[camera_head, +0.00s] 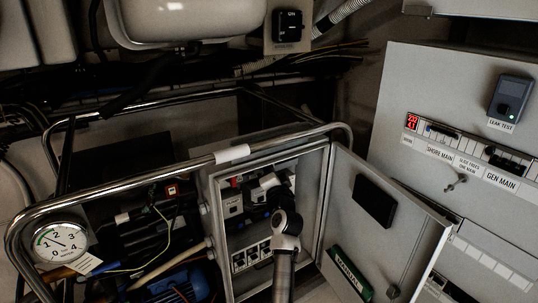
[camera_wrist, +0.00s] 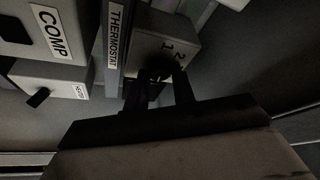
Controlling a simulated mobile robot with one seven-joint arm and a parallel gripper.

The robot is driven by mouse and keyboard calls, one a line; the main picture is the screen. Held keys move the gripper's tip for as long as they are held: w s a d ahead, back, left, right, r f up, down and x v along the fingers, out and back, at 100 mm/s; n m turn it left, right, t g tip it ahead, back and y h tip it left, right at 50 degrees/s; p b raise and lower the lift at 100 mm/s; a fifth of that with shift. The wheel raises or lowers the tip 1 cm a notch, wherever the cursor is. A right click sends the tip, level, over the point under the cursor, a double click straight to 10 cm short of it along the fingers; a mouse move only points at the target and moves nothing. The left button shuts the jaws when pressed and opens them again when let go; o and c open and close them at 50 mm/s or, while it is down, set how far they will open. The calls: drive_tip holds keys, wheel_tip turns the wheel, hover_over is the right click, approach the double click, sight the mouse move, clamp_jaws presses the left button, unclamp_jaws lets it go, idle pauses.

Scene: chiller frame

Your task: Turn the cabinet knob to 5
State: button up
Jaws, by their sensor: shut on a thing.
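The open grey cabinet (camera_head: 211,222) is at the lower middle of the head view. My arm reaches into it, and my gripper (camera_head: 268,184) is at its upper inside. In the wrist view the grey thermostat box (camera_wrist: 184,45) stands beside a "THERMOSTAT" label (camera_wrist: 115,35). The numerals 1 and 2 show on its face, looking tilted; other numerals are hidden. The dark knob (camera_wrist: 154,70) sits on this face. My gripper (camera_wrist: 160,80) is shut on the knob, one finger on each side. The knob's pointer is too dark to read.
The cabinet door (camera_head: 385,225) hangs open at the right. In the wrist view a "COMP" box (camera_wrist: 47,35) and a smaller switch box (camera_wrist: 55,78) are left of the thermostat. A metal tube frame (camera_head: 120,176) runs in front, with a pressure gauge (camera_head: 60,244) at left.

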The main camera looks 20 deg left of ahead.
drive_tip(key=shift+r+m+h+p, duration=0.1)
drive_tip(key=shift+m+h+p, duration=0.2)
drive_tip(key=shift+m+p, duration=0.4)
drive_tip(key=o, duration=1)
drive_tip(key=b+v, duration=0.4)
drive_tip(key=v, duration=1)
